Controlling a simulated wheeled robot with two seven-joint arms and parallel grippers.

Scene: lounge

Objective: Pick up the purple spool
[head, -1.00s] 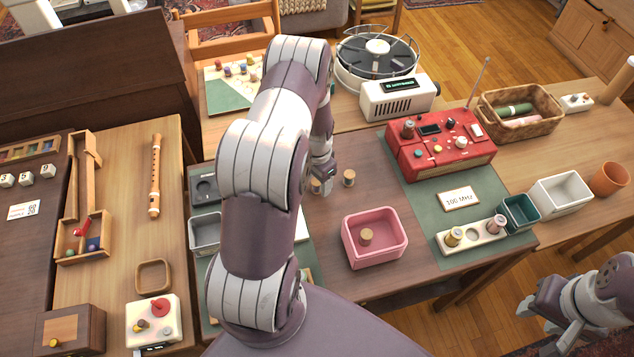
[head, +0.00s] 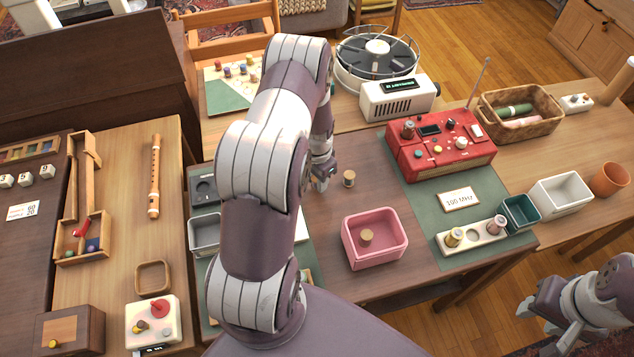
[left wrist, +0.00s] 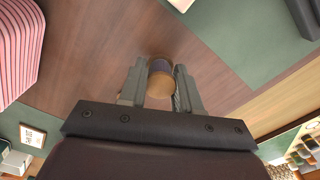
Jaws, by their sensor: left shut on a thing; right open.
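The purple spool (left wrist: 160,68), with wooden ends and a dark purple winding, stands between the fingertips of my left gripper (left wrist: 160,84) in the left wrist view. The fingers are shut on it, one on each side. In the head view my left gripper (head: 322,184) is low over the brown table, left of the pink bin, and the spool is hidden by it. My right gripper (head: 548,326) is open and empty at the lower right, away from the tables.
Another wooden-topped spool (head: 348,178) stands just right of my left gripper. The pink bin (head: 400,244) holds a spool (head: 366,237). A white rack (head: 472,238) with two spools, a red radio (head: 440,148) and a teal bin (head: 520,213) stand to the right.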

